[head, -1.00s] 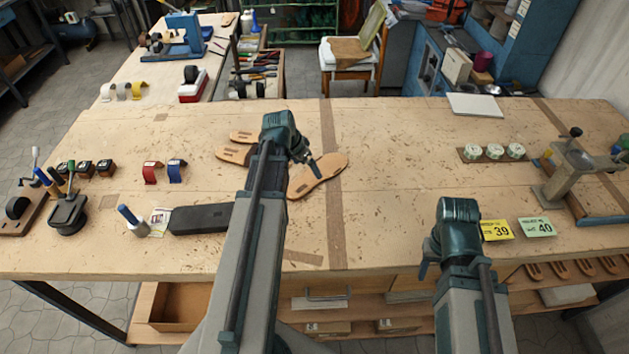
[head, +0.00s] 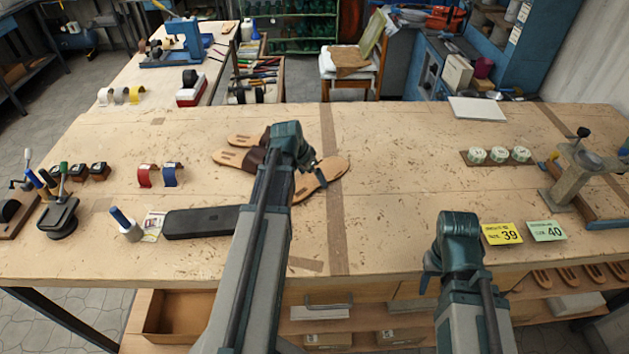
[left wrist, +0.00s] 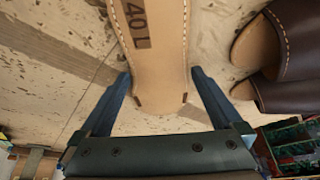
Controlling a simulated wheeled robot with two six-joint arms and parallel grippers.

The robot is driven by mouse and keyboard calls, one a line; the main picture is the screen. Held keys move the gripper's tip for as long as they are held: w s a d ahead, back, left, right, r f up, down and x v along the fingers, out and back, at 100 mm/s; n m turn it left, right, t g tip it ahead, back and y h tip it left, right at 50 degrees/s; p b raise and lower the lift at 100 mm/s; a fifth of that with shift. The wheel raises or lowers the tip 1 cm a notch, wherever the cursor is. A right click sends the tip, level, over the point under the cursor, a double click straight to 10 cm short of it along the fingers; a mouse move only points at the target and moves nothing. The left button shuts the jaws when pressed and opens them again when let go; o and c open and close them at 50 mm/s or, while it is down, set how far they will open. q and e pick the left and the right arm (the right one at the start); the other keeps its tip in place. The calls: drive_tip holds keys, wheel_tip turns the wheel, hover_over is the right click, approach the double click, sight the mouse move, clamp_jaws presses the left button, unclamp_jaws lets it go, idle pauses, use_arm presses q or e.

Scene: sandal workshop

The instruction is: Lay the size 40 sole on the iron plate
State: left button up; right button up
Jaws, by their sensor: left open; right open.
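The tan size 40 sole (head: 332,172) lies on the workbench, partly hidden by my left gripper. In the left wrist view the sole (left wrist: 160,45) shows a "40 L" mark and stitching along its edges. My left gripper (head: 312,168) is open at the sole; in the left wrist view its fingers (left wrist: 160,78) stand on either side of one end, not closed on it. A dark flat slab (head: 203,222), which looks like the iron plate, lies bare at the left front. My right gripper (head: 430,280) is open and empty near the bench's front edge.
Two sandals with brown straps (head: 238,157) lie close left of the sole. A blue-handled tool (head: 125,226) and a printed card (head: 153,226) stand left of the slab. A yellow 39 card (head: 502,234) and green 40 card (head: 546,231) lie right.

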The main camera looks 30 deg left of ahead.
use_arm(q)
drive_tip(key=shift+f, duration=0.2)
drive_tip(key=c, duration=1.3)
drive_tip(key=shift+r, duration=0.15)
